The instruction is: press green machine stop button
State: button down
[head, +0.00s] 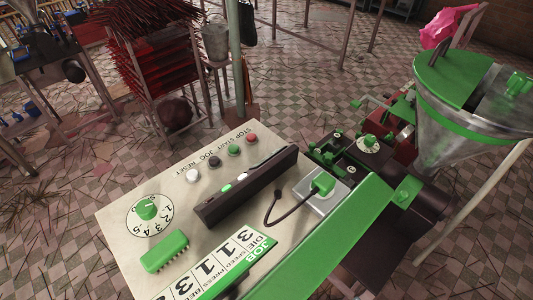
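The green machine's cream control panel (125,226) fills the lower middle of the head view, tilted in the picture. A row of round buttons runs along its far edge: a red button (251,139), a green button (234,151), a black button (215,161) and a white button (193,175). The printed words STOP, START, JOG and RESET run beside the row. STOP stands beside the red button at the right end. Nothing covers the buttons. My gripper is not in view.
A raised dark bar (222,205) with small lights stands next to the buttons. The panel also bears a numbered dial with a green knob (147,210) and a green block (165,251). The metal hopper (463,125) rises at right. A rack of red incense sticks (150,55) stands behind.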

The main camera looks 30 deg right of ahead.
aim_at(252, 138)
jog(key=k+l+u, duration=0.15)
jog(key=l, duration=0.25)
jog(key=k+l+u, duration=0.1)
jog(key=l, duration=0.3)
jog(key=k+l+u, duration=0.15)
jog(key=l, duration=0.2)
jog(key=k+l+u, duration=0.1)
jog(key=k+l, duration=0.15)
jog(key=l, duration=0.1)
